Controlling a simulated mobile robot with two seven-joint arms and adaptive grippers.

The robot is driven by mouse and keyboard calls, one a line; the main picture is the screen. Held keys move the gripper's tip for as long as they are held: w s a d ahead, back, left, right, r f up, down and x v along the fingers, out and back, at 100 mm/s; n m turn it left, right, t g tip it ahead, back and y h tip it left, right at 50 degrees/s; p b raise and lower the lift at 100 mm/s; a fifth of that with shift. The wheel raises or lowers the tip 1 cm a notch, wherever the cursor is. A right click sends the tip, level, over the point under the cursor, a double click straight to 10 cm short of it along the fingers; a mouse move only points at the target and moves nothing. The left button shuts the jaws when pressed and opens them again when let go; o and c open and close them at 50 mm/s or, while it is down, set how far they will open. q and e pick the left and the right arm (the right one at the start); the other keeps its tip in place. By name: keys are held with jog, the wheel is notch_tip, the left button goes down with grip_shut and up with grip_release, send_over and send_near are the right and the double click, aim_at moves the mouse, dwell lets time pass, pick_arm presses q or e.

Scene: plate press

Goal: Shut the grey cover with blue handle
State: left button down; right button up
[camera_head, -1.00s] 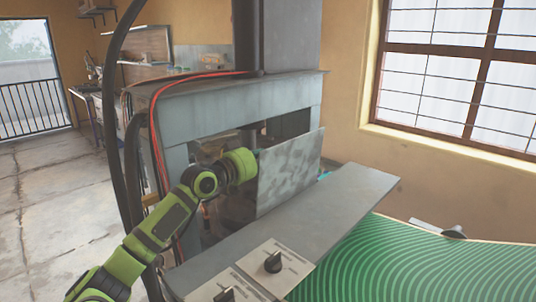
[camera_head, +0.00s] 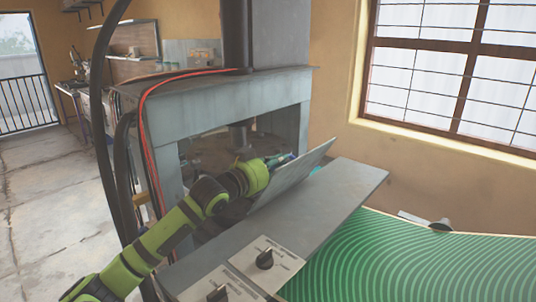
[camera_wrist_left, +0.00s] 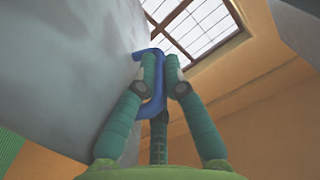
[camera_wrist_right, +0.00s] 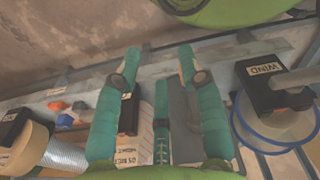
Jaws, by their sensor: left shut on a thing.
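The grey cover (camera_head: 298,176) stands tilted at the front opening of the press, leaning outward over the grey control ledge. In the left wrist view the cover (camera_wrist_left: 65,65) fills the left side as a large grey sheet. My left gripper (camera_head: 283,160) is on the press side of the cover. In its wrist view the left gripper (camera_wrist_left: 163,70) is shut on the blue handle (camera_wrist_left: 157,104), with a finger on each side of it. My right gripper (camera_wrist_right: 158,58) is open and empty, and shows only in its own wrist view.
The press frame (camera_head: 230,100) stands behind the cover, with red cables on top. The control ledge (camera_head: 330,190) with black knobs lies in front, above a green patterned surface (camera_head: 400,260). Below the right gripper are a black box marked WIND (camera_wrist_right: 265,90) and several small items.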

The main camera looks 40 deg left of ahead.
aim_at(286, 169)
pick_arm(q)
jog(key=shift+s+d+f+m, duration=0.1)
jog(key=shift+d+f+m, duration=0.25)
jog(key=shift+d+m, duration=0.35)
jog(key=shift+d+f+m, duration=0.3)
jog(key=shift+d+m, duration=0.1)
jog(key=shift+d, duration=0.5)
jog(key=c, duration=1.3)
grip_release()
jog(key=shift+s+r, duration=0.1)
jog(key=s, duration=0.8)
jog(key=s+a, duration=0.1)
jog(key=s, duration=0.3)
